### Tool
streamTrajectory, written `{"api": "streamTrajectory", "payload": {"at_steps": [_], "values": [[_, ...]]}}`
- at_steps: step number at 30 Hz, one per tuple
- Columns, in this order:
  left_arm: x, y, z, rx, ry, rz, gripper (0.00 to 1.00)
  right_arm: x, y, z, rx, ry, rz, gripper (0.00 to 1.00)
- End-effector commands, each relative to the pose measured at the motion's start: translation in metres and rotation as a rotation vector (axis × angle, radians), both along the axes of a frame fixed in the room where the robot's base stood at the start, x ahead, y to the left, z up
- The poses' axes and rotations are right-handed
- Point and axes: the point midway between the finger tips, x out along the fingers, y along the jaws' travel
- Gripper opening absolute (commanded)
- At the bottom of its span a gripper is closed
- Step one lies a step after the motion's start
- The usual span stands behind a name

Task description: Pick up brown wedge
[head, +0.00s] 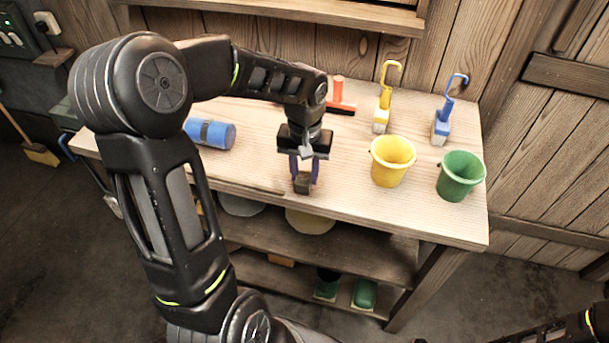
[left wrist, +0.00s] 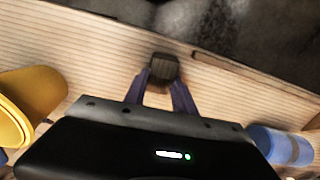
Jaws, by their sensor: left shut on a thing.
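The brown wedge (head: 302,184) is small and dark brown, near the front edge of the wooden table. My left gripper (head: 303,176) reaches down over it and is shut on it, one finger on each side. In the left wrist view the brown wedge (left wrist: 164,67) sits between the tips of the left gripper (left wrist: 165,80). I cannot tell whether the wedge touches the tabletop or is just above it. My right gripper is not in view; only part of a dark arm shows at the lower right.
A yellow bucket (head: 391,162) and a green bucket (head: 460,177) stand right of the gripper. A blue cylinder (head: 211,133) lies to the left.

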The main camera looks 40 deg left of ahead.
Motion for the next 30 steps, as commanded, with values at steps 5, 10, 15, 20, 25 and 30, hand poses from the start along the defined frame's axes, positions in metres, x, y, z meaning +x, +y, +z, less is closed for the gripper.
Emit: {"api": "streamTrajectory", "payload": {"at_steps": [5,10,15,20,25,30], "values": [[0.002,0.000,0.020,0.002,-0.007,-0.001,0.00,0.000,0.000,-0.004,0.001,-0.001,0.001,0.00],[0.001,0.000,0.052,0.001,-0.006,-0.001,0.00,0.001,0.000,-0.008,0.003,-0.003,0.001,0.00],[0.001,0.000,0.083,0.001,-0.005,-0.001,0.00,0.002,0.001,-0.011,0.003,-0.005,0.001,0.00],[0.000,0.000,0.096,0.001,-0.002,-0.002,0.00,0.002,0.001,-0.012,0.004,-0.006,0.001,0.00],[0.000,0.000,0.098,0.000,0.000,-0.001,0.00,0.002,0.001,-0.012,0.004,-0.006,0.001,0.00],[0.000,0.000,0.098,0.000,0.000,-0.001,0.00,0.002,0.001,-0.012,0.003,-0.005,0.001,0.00]]}}
